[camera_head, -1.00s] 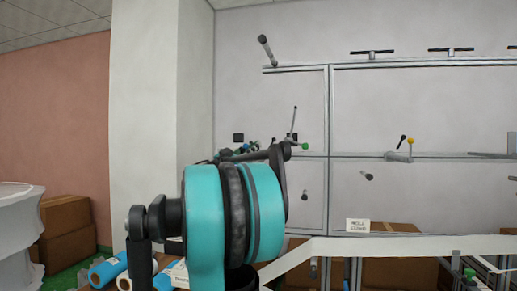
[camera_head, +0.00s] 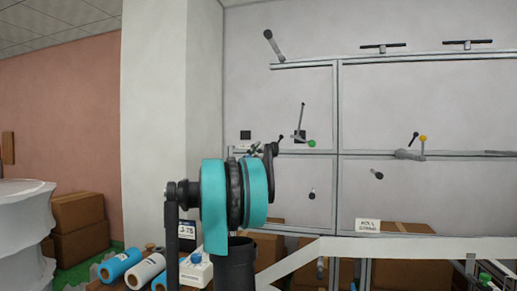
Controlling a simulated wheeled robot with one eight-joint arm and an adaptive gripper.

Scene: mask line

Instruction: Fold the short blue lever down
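I see no blue lever in this view. Several levers and rods sit on the frame in front of the pale wall. One has a green knob (camera_head: 312,143) with a tall thin dark-tipped rod standing just left of it. Another has a yellow knob (camera_head: 423,139) next to a dark-tipped rod. A short grey rod with a dark end (camera_head: 378,175) points out from below the rail. My gripper is not in view, so its opening and any contact are not shown.
A large black-and-teal reel assembly (camera_head: 213,205) stands close in the centre and covers part of the frame. A pale sloping rail (camera_head: 410,246) crosses the lower right. Cardboard boxes (camera_head: 78,212) and a white draped table (camera_head: 25,220) are at the left.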

